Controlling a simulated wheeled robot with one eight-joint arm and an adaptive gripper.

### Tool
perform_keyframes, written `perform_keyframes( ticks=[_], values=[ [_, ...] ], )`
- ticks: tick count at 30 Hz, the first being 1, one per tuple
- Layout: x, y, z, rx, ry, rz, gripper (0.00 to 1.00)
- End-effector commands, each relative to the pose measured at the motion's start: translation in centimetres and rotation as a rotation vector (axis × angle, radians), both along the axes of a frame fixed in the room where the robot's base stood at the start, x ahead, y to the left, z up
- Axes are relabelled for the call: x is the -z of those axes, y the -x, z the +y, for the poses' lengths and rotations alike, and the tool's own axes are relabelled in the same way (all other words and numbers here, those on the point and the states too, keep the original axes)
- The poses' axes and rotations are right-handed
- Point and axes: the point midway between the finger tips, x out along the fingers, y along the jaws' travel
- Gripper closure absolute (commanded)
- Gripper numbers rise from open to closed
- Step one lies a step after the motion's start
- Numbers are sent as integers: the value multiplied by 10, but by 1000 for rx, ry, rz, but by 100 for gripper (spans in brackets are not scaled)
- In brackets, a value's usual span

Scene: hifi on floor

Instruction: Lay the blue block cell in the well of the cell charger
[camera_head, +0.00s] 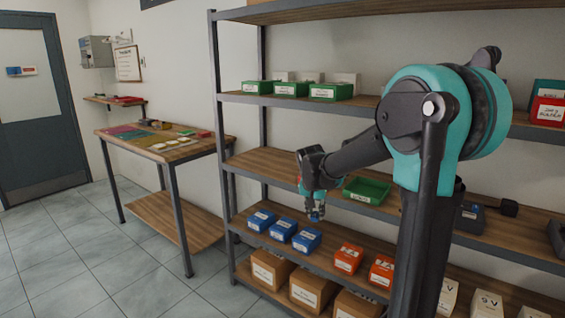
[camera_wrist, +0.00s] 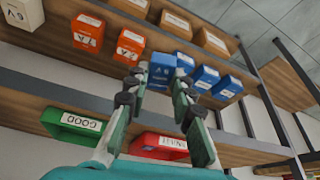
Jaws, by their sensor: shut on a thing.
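My gripper (camera_head: 315,205) hangs in front of the shelf rack, above the row of blue boxes. In the wrist view my gripper (camera_wrist: 159,80) is shut on the blue block cell (camera_wrist: 161,68), which has a pale label and sits between the fingertips. In the head view the blue block cell (camera_head: 316,217) shows small below the fingers. A dark device (camera_head: 469,218) on the middle shelf, right of my arm, may be the cell charger; its well cannot be made out. I do not see the charger clearly in the wrist view.
A green bin (camera_head: 366,190) stands on the middle shelf; a red bin (camera_wrist: 158,146) shows in the wrist view. Blue boxes (camera_head: 283,230) and orange boxes (camera_head: 348,258) stand on the shelf below. Rack uprights and shelf edges are close. A workbench (camera_head: 170,146) is at left.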

Motion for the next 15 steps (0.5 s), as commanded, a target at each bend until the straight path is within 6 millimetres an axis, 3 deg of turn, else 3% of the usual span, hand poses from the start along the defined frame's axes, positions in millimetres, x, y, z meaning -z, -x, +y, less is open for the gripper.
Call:
perform_keyframes(
  ticks=[3, 6, 10, 15],
  values=[
    [15, -32, -32, -36, 1, -7, 100],
    [25, -49, -52, -66, 3, -14, 100],
    [32, -62, -68, -92, 8, -21, 100],
    [35, -67, -75, -103, 9, -23, 100]
  ],
)
